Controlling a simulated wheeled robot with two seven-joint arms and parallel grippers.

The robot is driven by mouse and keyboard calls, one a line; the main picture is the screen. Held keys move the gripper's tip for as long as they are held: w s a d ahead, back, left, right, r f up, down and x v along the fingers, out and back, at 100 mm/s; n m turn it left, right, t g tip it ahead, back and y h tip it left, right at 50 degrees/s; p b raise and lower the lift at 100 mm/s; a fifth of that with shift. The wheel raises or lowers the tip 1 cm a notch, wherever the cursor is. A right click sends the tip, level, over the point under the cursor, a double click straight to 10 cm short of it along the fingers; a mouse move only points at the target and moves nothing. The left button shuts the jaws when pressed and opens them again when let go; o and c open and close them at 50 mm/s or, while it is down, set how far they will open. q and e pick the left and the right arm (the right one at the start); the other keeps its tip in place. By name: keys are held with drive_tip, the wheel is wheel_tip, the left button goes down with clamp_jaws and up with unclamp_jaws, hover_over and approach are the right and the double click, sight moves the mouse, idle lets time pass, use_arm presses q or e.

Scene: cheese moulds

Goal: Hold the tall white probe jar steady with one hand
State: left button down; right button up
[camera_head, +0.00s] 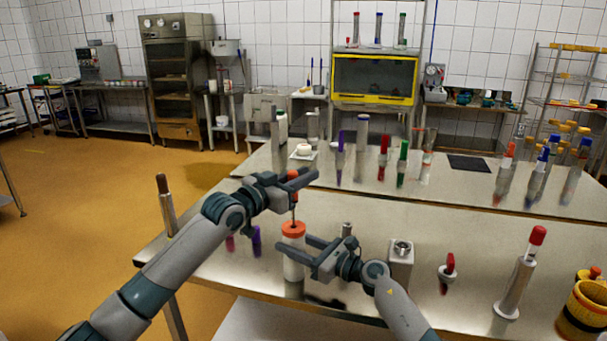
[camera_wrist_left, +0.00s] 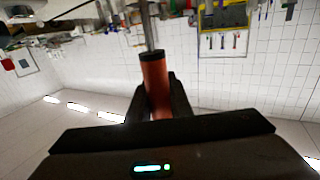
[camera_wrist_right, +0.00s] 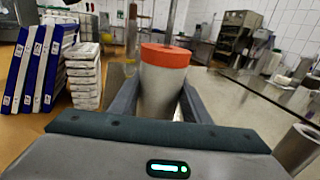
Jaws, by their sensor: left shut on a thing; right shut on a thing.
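The tall white probe jar (camera_head: 292,268) with its orange lid (camera_head: 293,229) stands upright on the near steel table. My right gripper (camera_head: 306,250) is shut around the jar below the lid. The right wrist view shows the jar (camera_wrist_right: 165,95) between both fingers. My left gripper (camera_head: 300,181) is above the jar, shut on the red handle of a probe. The left wrist view shows this handle (camera_wrist_left: 156,85) between the fingers, with a dark collar and metal rod. The rod (camera_head: 294,207) runs down to the lid; how deep it goes is hidden.
A steel block with a round top (camera_head: 400,262) stands right of my right gripper. Several colour-capped tubes stand on the far table.

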use_arm(q)
wheel_tip(320, 180, down, 8)
drive_tip(key=shift+r, duration=0.2)
idle(3.1)
drive_tip(key=c, duration=1.5)
unclamp_jaws()
drive_tip(key=shift+c, duration=0.2)
drive_tip(key=shift+a, duration=0.1)
drive_tip(key=v, duration=1.2)
use_arm(e)
drive_tip(key=o, duration=1.2)
